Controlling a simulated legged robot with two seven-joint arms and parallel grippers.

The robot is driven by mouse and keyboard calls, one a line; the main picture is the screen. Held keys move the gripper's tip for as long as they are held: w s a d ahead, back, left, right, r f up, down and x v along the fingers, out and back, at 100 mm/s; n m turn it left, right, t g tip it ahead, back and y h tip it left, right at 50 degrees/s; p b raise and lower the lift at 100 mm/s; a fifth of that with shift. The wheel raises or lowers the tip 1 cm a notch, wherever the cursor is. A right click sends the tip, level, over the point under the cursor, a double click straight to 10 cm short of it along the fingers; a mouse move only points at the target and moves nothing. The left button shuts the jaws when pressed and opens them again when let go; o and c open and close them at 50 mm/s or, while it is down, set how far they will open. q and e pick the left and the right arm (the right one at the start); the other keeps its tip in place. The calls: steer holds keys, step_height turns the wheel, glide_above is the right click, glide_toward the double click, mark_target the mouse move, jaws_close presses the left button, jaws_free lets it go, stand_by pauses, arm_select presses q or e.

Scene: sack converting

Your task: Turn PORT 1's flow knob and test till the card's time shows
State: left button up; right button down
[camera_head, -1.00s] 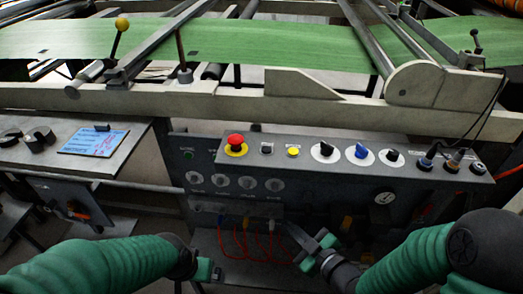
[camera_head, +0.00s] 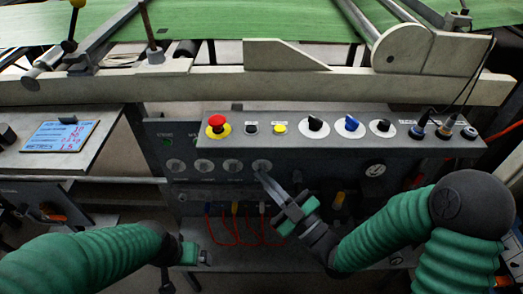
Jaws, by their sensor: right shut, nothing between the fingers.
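A row of grey round flow knobs sits on the panel's front face; the rightmost knob (camera_head: 262,166) and the leftmost knob (camera_head: 175,166) both show. Their labels are too small to read, so I cannot tell which is PORT 1. My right gripper (camera_head: 264,177) is shut and empty, its tips just below the rightmost knob; whether they touch it is unclear. My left gripper (camera_head: 206,257) hangs low, below the red hoses, and its jaw opening is unclear. The blue card (camera_head: 60,136) with red and dark writing lies on the left ledge.
A red mushroom button (camera_head: 216,120), a yellow button (camera_head: 280,129) and several selector switches, one blue (camera_head: 351,123), stand on the console top. Red hoses (camera_head: 222,230) hang below the knobs. A gauge (camera_head: 375,170) is at right. Green sack web (camera_head: 250,20) runs behind.

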arm_select(q)
steer(key=shift+s+b+x, duration=0.2)
steer(key=shift+b+x, duration=0.5)
steer(key=shift+x, duration=0.25)
steer(key=shift+s+b+x, duration=0.2)
steer(key=shift+b+x, duration=0.45)
steer(key=shift+x, duration=0.25)
arm_select(e)
steer(key=w, duration=0.7)
arm_select(q)
steer(key=shift+f, duration=0.1)
arm_select(e)
steer(key=shift+w, duration=0.1)
steer(key=shift+w, duration=0.3)
